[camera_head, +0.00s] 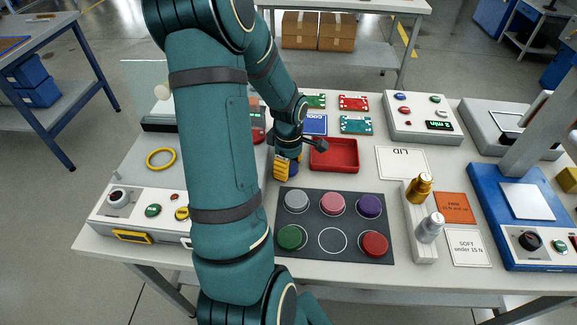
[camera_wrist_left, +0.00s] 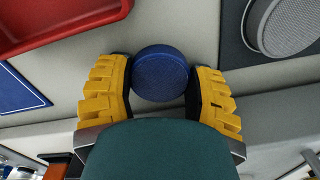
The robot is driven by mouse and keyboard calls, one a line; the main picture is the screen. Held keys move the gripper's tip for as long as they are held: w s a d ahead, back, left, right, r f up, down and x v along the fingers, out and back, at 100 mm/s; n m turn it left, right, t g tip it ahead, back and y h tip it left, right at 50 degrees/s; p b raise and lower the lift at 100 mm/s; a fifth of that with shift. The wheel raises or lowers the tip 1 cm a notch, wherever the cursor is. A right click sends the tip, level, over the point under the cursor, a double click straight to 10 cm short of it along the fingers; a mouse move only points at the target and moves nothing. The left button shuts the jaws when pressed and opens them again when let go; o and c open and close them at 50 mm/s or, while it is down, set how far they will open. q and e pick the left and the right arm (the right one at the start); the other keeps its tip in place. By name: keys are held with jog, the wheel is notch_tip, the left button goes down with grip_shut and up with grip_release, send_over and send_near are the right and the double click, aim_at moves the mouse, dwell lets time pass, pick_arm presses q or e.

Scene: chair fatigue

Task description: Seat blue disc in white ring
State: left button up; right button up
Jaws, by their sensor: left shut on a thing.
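The blue disc (camera_wrist_left: 160,73) sits between the yellow fingers of my left gripper (camera_wrist_left: 160,92) in the left wrist view, and the gripper is shut on it. In the head view my left gripper (camera_head: 287,167) is just behind the dark mat's top-left edge, left of the red tray; the disc is mostly hidden there. The white ring (camera_head: 332,240) is an empty thin outline in the front-middle spot of the dark mat (camera_head: 314,214). My right gripper is not in view.
Grey, pink, purple, green and red (camera_head: 374,244) discs occupy the mat's other rings. A red tray (camera_head: 334,155) stands behind the mat. A white holder with gold (camera_head: 419,188) and silver pieces stands right of it. A control box (camera_head: 140,205) is at left.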

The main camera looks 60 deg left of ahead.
pick_arm(q)
jog(key=shift+r, duration=0.1)
jog(key=o, duration=0.8)
jog(key=shift+f, duration=0.2)
jog(key=o, duration=0.4)
jog(key=shift+c, duration=0.2)
jog(key=shift+r, duration=0.15)
